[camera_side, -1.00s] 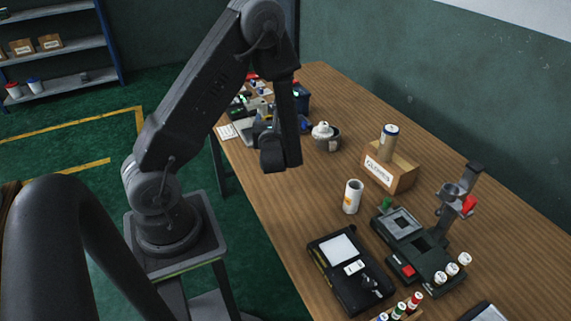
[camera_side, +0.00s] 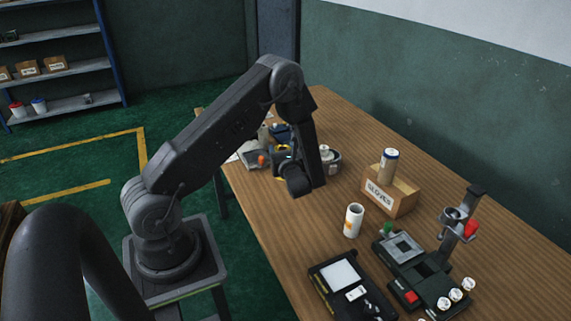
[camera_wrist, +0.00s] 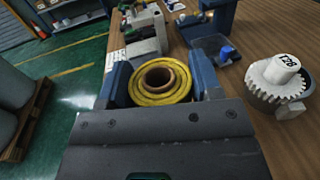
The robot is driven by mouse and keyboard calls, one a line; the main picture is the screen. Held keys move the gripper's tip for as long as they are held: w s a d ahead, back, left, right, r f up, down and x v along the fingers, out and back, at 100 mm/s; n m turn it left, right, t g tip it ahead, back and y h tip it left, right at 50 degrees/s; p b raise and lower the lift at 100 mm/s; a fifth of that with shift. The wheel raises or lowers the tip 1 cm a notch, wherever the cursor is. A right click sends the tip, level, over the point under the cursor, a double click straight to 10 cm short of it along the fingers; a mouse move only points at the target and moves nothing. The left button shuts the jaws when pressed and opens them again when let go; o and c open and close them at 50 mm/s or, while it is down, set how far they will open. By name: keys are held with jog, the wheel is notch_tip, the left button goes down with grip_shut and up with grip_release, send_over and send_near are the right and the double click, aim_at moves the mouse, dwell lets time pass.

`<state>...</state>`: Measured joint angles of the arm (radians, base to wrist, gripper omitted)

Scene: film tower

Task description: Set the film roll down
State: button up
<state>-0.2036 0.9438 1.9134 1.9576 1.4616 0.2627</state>
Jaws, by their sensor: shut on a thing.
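The film roll (camera_wrist: 160,82) shows in the wrist view as a yellow ring with a brown, hollow core. It sits between the two blue-grey fingers of my gripper (camera_wrist: 163,80), which are shut on it from left and right. In the side view my gripper (camera_side: 288,158) is low over the far left part of the wooden table (camera_side: 275,220). Only a little yellow of the roll shows there, because my wrist hides most of it. I cannot tell whether the roll touches the table.
The table front-left is clear.

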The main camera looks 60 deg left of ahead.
jog(key=shift+w+d+f, duration=0.2)
jog(key=shift+w+f, duration=0.25)
jog(key=shift+f, duration=1.85)
jog(key=shift+f, duration=0.1)
jog(key=o, duration=1)
